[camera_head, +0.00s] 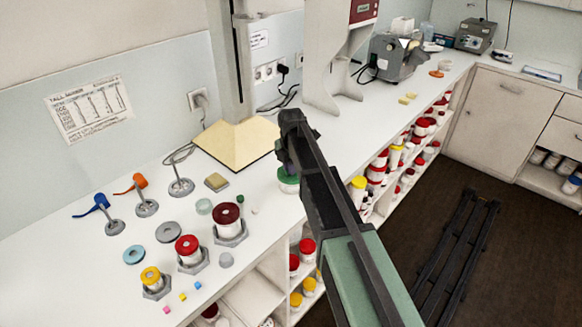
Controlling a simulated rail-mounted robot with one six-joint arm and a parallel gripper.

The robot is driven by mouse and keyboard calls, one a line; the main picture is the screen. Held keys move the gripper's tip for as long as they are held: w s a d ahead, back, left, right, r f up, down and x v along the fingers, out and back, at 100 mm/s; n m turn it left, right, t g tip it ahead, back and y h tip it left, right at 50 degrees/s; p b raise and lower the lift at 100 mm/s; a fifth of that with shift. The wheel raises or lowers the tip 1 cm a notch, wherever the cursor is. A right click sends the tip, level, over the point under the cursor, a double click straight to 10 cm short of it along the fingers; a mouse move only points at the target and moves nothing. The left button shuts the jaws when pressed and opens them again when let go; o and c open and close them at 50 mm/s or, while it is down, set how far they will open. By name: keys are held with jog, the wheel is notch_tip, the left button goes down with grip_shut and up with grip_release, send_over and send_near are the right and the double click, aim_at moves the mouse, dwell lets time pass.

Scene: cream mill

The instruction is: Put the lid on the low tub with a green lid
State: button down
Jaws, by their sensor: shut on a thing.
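The low tub (289,189) is a small white tub on the bench, left of my arm and partly hidden by it. A green lid (286,179) shows at its top. My gripper (284,168) points down right over the tub, and its jaws are shut on the green lid. The fingertips are small and dark here. I cannot tell whether the lid rests on the tub's rim or sits fully down.
Red-lidded jars (188,246) and a yellow-lidded jar (152,277) stand in grey holders at the front left. A cream board (236,143) lies behind the tub. Shelves with jars run below the bench edge. A grey machine (398,58) stands farther back.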

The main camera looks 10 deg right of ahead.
jog(key=c, duration=0.7)
grip_release()
jog(key=shift+o, duration=0.2)
notch_tip(320, 180, up, 7)
jog(key=p, duration=0.7)
jog(key=shift+r, duration=0.1)
